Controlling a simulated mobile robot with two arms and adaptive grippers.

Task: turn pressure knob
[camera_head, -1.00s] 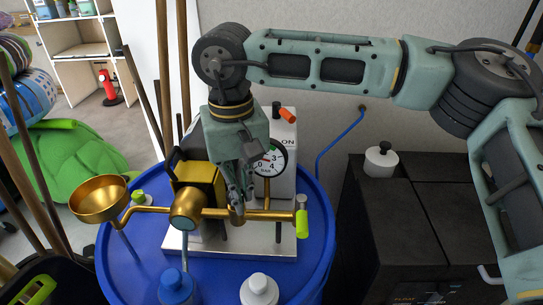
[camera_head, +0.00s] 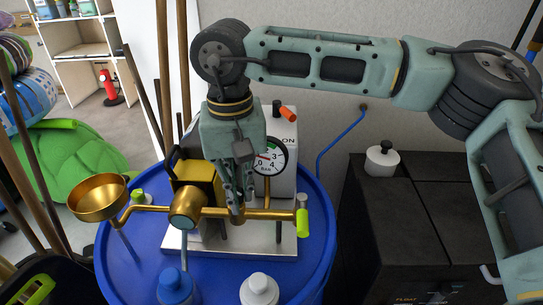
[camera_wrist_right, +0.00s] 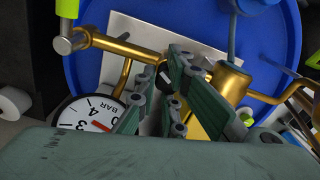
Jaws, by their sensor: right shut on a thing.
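The ice maker's brass pipe (camera_head: 265,213) runs across the white base on a blue drum. My right gripper (camera_head: 236,205) points down at the pipe, in front of the pressure gauge (camera_head: 276,157). Its fingers are shut on a small dark part, which I take as the pressure knob (camera_wrist_right: 163,77). The fingers hide most of the knob, so its angle cannot be read. The gauge's white face, marked BAR, also shows in the wrist view (camera_wrist_right: 90,112), with a red needle. My left gripper is not in view.
The blue drum (camera_head: 315,240) carries the machine and several bottles, including a white-capped one (camera_head: 259,289) in front. A brass funnel (camera_head: 101,197) is at the pipe's left end. A lime-green handle (camera_head: 302,222) is at its right end. Black boxes (camera_head: 420,200) stand to the right.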

